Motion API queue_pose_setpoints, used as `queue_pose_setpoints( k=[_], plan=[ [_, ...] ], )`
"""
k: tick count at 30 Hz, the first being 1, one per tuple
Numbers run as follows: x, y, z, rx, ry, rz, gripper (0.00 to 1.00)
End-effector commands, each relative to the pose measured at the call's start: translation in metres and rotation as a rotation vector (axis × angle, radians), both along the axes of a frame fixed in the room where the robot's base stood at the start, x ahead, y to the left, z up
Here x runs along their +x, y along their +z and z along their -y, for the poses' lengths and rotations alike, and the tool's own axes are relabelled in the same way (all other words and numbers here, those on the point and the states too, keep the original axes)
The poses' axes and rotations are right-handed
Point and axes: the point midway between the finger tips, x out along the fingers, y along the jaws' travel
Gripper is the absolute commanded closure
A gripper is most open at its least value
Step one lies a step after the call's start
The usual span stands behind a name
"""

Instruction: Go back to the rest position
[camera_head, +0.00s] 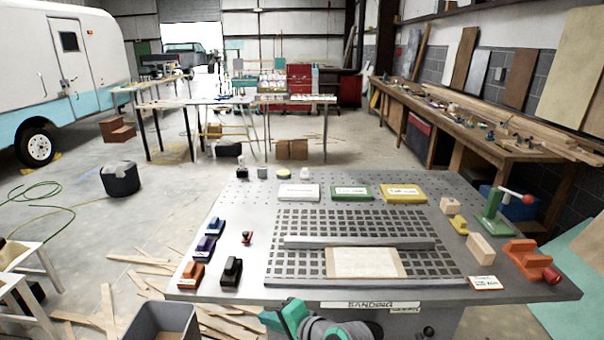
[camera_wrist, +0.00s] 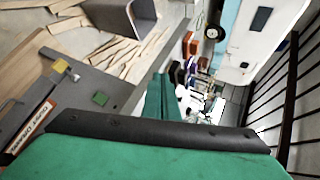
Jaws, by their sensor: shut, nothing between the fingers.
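My gripper (camera_wrist: 163,97) is shut and empty. Its teal parts fill the lower half of the wrist view, with a dark strip across them. In the head view, a teal and grey part of my arm shows at the bottom edge, in front of the sanding table (camera_head: 215,285). It is apart from the things on the table. The fingertips cannot be made out in the head view.
On the table are a wooden board (camera_head: 365,263) on the grid, coloured sanders at left, white, green and yellow boxes behind, and an orange clamp (camera_head: 530,260) at right. A grey bin (camera_head: 163,322) and wood scraps lie on the floor at left.

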Motion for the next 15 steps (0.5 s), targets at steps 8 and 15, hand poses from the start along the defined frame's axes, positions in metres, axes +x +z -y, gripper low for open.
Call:
queue_pose_setpoints(
  k=[8,15],
  plan=[
    [-0.007,-0.033,0.001,-0.013,-0.048,0.032,1.0],
    [-0.022,-0.073,0.007,-0.049,-0.111,0.078,1.0]
  ],
)
